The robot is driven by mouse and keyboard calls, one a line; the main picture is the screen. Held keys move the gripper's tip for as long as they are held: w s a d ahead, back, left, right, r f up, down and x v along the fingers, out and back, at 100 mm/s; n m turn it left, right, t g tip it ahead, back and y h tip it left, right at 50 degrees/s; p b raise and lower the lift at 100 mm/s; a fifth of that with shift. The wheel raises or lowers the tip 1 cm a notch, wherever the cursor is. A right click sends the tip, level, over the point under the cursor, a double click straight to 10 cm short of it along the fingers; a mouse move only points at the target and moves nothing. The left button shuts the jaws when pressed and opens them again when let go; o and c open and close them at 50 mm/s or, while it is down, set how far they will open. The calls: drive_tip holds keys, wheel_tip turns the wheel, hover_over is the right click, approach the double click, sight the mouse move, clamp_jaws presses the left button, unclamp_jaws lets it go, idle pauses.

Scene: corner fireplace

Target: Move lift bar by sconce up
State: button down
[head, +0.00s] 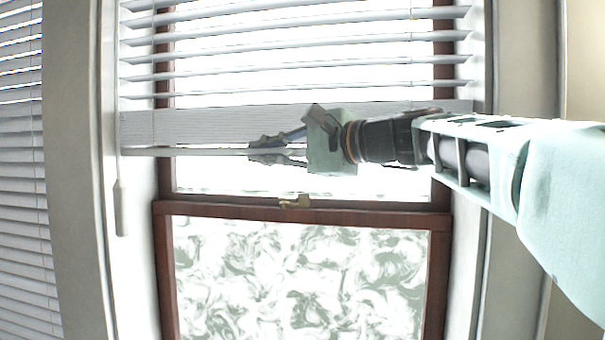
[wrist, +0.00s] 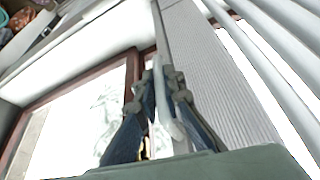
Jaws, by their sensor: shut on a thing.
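The lift bar (head: 195,152) is a thin pale rail running level along the bottom of the raised white blind, just under its stacked slats (head: 210,126). My gripper (head: 252,150) reaches in from the right and is shut on the bar near its middle. In the wrist view the two dark fingers (wrist: 162,80) sit on either side of the pale bar (wrist: 161,45) and pinch it. The part of the bar behind my gripper is hidden in the head view.
A brown window frame (head: 300,213) with a brass latch (head: 294,201) stands behind and below the bar. A white cord pull (head: 121,208) hangs at the left. Another blind (head: 25,190) covers the far left. Open slats (head: 300,50) hang above.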

sight(263, 82)
wheel_tip(263, 82, up, 13)
drive_tip(key=p, duration=0.3)
drive_tip(key=shift+f, duration=0.2)
drive_tip(key=shift+s+r, duration=0.1)
drive_tip(key=c, duration=2)
unclamp_jaws()
drive_tip(key=shift+c, duration=0.2)
drive_tip(key=shift+f, duration=0.2)
drive_tip(key=v, duration=1.2)
